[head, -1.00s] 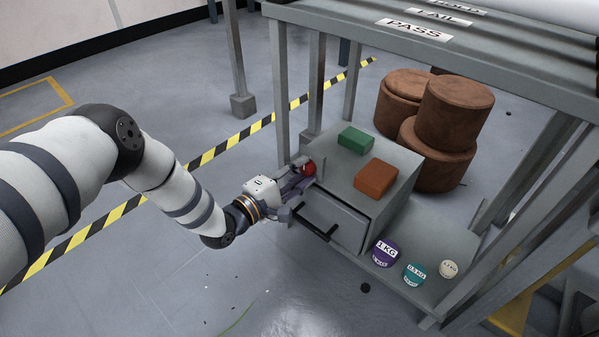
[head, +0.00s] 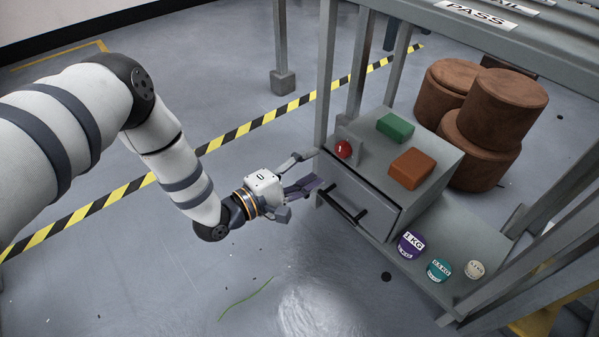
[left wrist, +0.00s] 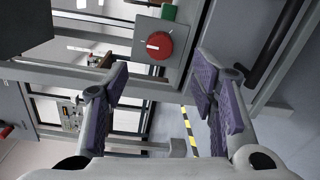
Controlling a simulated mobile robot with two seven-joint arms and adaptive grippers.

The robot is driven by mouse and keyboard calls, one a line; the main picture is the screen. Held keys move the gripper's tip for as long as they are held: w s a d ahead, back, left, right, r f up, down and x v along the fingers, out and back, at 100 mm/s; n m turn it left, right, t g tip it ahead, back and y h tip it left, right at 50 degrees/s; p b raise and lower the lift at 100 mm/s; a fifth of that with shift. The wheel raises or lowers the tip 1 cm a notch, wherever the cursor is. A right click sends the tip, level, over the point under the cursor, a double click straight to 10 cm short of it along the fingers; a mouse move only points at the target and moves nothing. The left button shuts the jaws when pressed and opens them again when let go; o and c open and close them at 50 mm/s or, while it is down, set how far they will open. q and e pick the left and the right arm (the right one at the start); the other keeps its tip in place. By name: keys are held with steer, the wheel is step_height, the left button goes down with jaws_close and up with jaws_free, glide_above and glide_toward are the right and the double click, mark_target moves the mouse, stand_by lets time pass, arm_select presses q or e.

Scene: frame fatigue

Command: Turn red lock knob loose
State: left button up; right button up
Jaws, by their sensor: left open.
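The red lock knob (head: 344,149) is a round red knob on a small grey plate at the left edge of the grey drawer box (head: 375,185). In the left wrist view the knob (left wrist: 158,46) shows face-on with a white mark, above and between the fingers. My left gripper (head: 312,172) is open and empty, to the left of the knob and apart from it. Its purple-padded fingers (left wrist: 165,90) are spread wide in the left wrist view. The drawer with its black handle (head: 343,203) looks shut. My right gripper is not in view.
A green block (head: 395,127) and an orange-brown block (head: 411,167) lie on the drawer box. Purple (head: 410,245), teal (head: 439,270) and cream (head: 474,269) weights stand on the lower shelf. Table legs (head: 326,75) rise close behind the knob. Open floor lies to the left.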

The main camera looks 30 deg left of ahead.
arm_select(q)
steer(key=v, duration=0.4)
steer(key=shift+s, duration=0.1)
